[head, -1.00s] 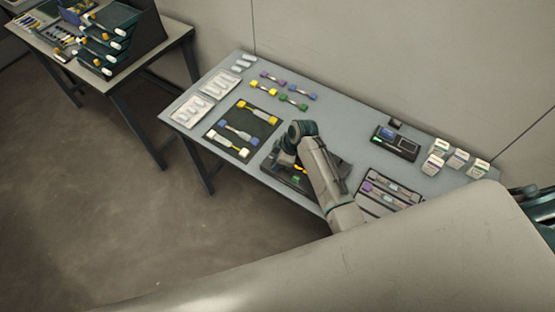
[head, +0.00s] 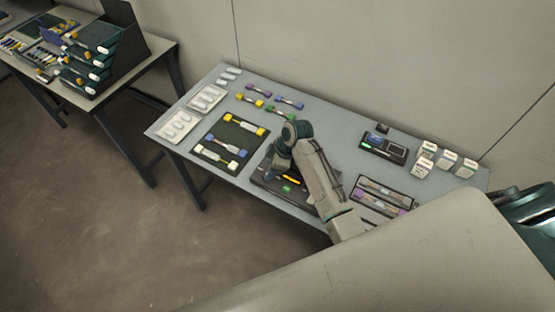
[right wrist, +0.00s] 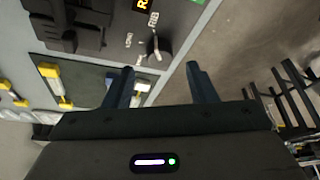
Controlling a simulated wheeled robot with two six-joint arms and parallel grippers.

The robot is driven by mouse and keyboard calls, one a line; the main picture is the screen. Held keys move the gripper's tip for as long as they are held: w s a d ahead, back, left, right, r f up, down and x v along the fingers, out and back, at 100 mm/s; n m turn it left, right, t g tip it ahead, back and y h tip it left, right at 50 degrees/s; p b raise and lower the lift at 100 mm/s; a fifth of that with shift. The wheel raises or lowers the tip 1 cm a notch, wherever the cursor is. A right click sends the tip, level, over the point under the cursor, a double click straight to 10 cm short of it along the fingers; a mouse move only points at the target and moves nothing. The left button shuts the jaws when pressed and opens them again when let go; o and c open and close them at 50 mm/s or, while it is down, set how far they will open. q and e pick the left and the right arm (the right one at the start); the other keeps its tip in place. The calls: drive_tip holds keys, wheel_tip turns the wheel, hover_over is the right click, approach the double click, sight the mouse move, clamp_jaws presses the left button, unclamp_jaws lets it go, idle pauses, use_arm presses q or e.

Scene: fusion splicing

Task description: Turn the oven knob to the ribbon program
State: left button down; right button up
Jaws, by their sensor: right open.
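The oven is a dark flat unit (head: 268,182) near the front edge of the bench, with a yellow strip and a small green light on top. In the right wrist view its dark panel (right wrist: 185,14) carries a dark knob (right wrist: 158,46) with a pale pointer line, small white labels around it and a partly cut-off yellow display. My right gripper (head: 271,174) is over the oven's left part. In the right wrist view its two fingers (right wrist: 161,72) are apart and empty, with the knob beyond and between them, apparently untouched. My left gripper is not in view.
A dark mat (head: 212,160) with coloured holders lies left of the oven. A dark device with a screen (head: 384,147) and several small white boxes (head: 445,161) stand at the right back. A tray (head: 359,203) lies at right. A second table (head: 122,88) stands at far left.

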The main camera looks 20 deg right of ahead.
drive_tip(key=b+v, duration=0.1)
drive_tip(key=v, duration=0.5)
drive_tip(key=shift+r, duration=0.3)
drive_tip(key=shift+s+d, duration=0.1)
drive_tip(key=shift+d, duration=0.05)
